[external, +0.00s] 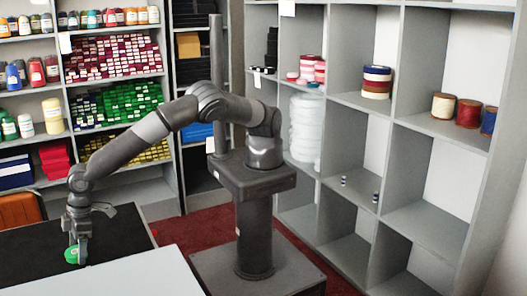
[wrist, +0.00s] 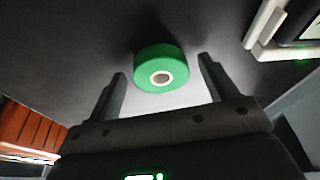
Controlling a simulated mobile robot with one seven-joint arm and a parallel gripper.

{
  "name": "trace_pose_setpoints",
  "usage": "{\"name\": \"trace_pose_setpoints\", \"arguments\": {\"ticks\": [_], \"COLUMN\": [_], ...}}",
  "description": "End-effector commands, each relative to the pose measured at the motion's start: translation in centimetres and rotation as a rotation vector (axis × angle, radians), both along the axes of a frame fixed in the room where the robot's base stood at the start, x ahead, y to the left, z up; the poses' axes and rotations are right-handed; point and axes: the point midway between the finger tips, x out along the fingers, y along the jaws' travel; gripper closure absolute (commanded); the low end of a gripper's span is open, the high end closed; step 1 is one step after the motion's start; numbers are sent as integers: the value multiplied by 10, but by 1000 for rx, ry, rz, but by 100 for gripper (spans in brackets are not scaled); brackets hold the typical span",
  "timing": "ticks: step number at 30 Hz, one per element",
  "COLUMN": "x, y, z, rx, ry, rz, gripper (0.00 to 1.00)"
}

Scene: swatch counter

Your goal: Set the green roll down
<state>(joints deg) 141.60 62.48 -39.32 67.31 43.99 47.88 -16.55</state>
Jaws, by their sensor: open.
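The green roll (external: 71,255) sits on the dark counter top (external: 120,232) at the lower left of the external view. In the wrist view the green roll (wrist: 157,69) shows its round face with a pale core. My gripper (external: 76,240) is right at the roll, pointing down. In the wrist view my gripper (wrist: 163,80) is open, with one finger on each side of the roll and a visible gap on both sides. The roll appears to rest on the dark surface.
A white surface (external: 130,276) lies in front of the dark counter. A pale device (wrist: 268,28) stands at the upper right of the wrist view. An orange-brown object (external: 20,209) is at the counter's left. Shelves with spools and bottles (external: 110,60) line the back; grey cubbies (external: 425,225) stand at right.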

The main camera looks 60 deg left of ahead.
Motion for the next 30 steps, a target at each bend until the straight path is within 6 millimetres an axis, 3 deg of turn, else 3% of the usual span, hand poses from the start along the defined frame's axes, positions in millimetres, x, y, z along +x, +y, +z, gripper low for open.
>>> {"name": "trace_pose_setpoints", "arguments": {"ticks": [7, 11, 24, 30], "x": [0, 3, 26, 31], "y": [0, 0, 5, 6], "z": [3, 15, 99, 116], "rx": [0, -1, -1, 0], "ry": [1, 2, 2, 0], "rz": [0, 0, 0, 0], "gripper": [22, 22, 22, 17]}}
